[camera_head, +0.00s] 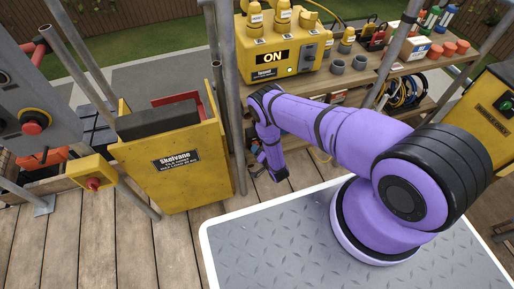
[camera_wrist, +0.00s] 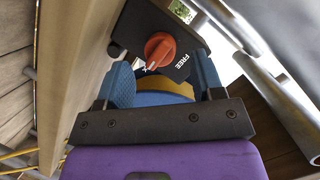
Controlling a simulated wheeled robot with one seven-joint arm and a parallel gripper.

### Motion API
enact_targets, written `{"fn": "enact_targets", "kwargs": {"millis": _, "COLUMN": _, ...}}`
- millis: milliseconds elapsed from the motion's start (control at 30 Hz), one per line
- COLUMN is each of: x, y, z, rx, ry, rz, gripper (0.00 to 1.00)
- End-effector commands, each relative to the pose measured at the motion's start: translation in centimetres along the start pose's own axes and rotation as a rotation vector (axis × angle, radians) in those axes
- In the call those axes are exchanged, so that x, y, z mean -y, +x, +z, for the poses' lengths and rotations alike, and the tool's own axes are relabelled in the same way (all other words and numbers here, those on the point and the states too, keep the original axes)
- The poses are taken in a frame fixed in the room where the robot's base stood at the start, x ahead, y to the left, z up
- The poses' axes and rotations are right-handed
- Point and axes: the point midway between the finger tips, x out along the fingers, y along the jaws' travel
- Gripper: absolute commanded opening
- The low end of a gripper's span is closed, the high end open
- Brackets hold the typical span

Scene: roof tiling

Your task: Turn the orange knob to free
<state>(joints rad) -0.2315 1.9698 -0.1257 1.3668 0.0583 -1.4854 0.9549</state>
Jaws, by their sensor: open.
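The orange knob (camera_wrist: 159,48) shows in the wrist view on a dark plate, with the white word FREE (camera_wrist: 183,62) to its right. A pale pointer mark on the knob is too small to read. My gripper (camera_wrist: 162,66) is open, its two blue fingers on either side below the knob. I cannot tell whether either finger touches it. In the head view my gripper hangs low beside the wooden rack, and I cannot make out the knob there.
A wooden beam (camera_wrist: 72,70) runs close along the left of the wrist view, and a grey metal tube (camera_wrist: 290,115) is at the right. In the head view a yellow Skelvane box (camera_head: 178,165) stands left of my arm, and a bench (camera_head: 345,74) carries a yellow ON unit (camera_head: 283,48).

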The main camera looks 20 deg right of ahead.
Motion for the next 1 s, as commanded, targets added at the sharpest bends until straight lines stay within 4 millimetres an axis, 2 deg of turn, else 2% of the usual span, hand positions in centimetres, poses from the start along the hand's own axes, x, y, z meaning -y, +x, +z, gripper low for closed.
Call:
{"fn": "enact_targets", "kwargs": {"millis": 100, "x": 0.0, "y": 1.5, "z": 0.0, "rx": -0.001, "ry": -0.001, "rz": -0.002, "gripper": 0.61}}
{"fn": "enact_targets", "kwargs": {"millis": 233, "x": 0.0, "y": 2.4, "z": 0.0, "rx": -0.001, "ry": -0.001, "rz": 0.0, "gripper": 0.61}}
{"fn": "enact_targets", "kwargs": {"millis": 567, "x": 0.0, "y": 2.8, "z": 0.0, "rx": -0.001, "ry": 0.0, "rz": 0.001, "gripper": 0.61}}
{"fn": "enact_targets", "kwargs": {"millis": 600, "x": 0.0, "y": 2.7, "z": 0.0, "rx": -0.001, "ry": 0.0, "rz": 0.001, "gripper": 0.57}}
{"fn": "enact_targets", "kwargs": {"millis": 800, "x": 0.0, "y": 2.7, "z": 0.0, "rx": 0.0, "ry": 0.0, "rz": 0.0, "gripper": 0.14}}
{"fn": "enact_targets", "kwargs": {"millis": 1000, "x": 0.0, "y": 2.7, "z": 0.0, "rx": -0.001, "ry": -0.006, "rz": 0.003, "gripper": 0.14}}
